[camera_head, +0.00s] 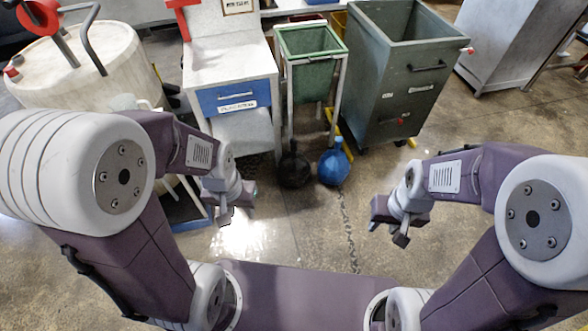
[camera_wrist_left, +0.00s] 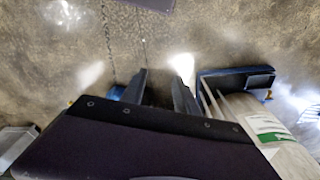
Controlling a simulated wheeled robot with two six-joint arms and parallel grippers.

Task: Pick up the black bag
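The black bag (camera_head: 294,168) sits on the floor in the head view, below the green bin's stand and just left of a blue bag (camera_head: 334,165). My left gripper (camera_head: 237,210) is to the left of the black bag and nearer to me, apart from it. In the left wrist view, its two fingers (camera_wrist_left: 160,88) are spread with nothing between them. The black bag cannot be made out in that view. My right gripper (camera_head: 388,231) is to the right and nearer to me, with its fingers apart and empty.
A green bin on a metal stand (camera_head: 312,42) and a large grey-green bin (camera_head: 388,80) stand behind the bags. A white cabinet with a blue drawer (camera_head: 232,97) is left of them. A large white drum (camera_head: 85,70) stands far left. Floor before the bags is clear.

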